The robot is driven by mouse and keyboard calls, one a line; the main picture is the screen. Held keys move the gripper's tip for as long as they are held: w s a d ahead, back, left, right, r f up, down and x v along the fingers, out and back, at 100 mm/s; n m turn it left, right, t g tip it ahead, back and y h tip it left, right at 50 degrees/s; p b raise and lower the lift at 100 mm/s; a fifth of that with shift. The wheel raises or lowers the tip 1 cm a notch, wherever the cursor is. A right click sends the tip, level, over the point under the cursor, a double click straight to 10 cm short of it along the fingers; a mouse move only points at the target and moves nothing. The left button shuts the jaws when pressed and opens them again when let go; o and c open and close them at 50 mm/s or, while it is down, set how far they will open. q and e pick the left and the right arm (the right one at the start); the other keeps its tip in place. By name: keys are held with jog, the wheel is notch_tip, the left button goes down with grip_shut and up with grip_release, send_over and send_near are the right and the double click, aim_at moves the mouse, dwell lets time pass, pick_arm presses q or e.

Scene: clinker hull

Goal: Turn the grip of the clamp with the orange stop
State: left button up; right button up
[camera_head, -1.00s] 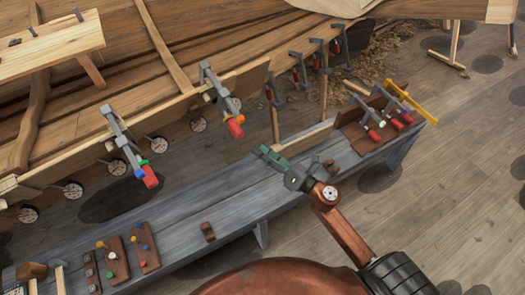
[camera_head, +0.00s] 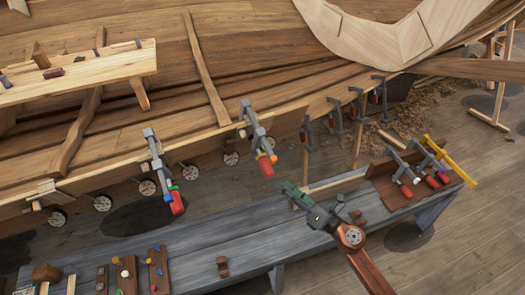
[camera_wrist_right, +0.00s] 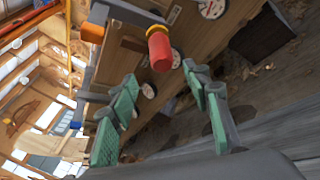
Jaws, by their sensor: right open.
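The clamp with the orange stop (camera_head: 273,158) hangs on the hull's lower plank edge, with a grey bar (camera_head: 250,118) and a red grip (camera_head: 265,168) pointing down. My right gripper (camera_head: 291,190) is below and right of this grip, apart from it, with green finger pads. In the right wrist view the fingers are spread open and empty, and the red grip (camera_wrist_right: 160,50) shows ahead, just beyond the gap between the fingertips. The orange stop (camera_wrist_right: 93,32) shows left of it. My left gripper is not in view.
Another clamp (camera_head: 160,165) with a red grip and green and blue parts hangs to the left. Several clamps (camera_head: 335,118) hang farther right. A grey bench (camera_head: 205,245) below carries peg boards, a brown block (camera_head: 222,267) and a clamp rack (camera_head: 385,185).

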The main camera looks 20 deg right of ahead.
aim_at(269, 171)
jog(key=shift+w+a+r+g, duration=0.1)
jog(key=shift+w+r+g, duration=0.15)
jog(key=shift+w, duration=0.4)
jog(key=shift+w+r+g, duration=0.15)
jog(key=shift+w+r, duration=0.05)
jog(key=shift+w, duration=0.4)
jog(key=shift+x, duration=3.55)
jog(key=shift+c, duration=0.4)
jog(key=c, duration=1.1)
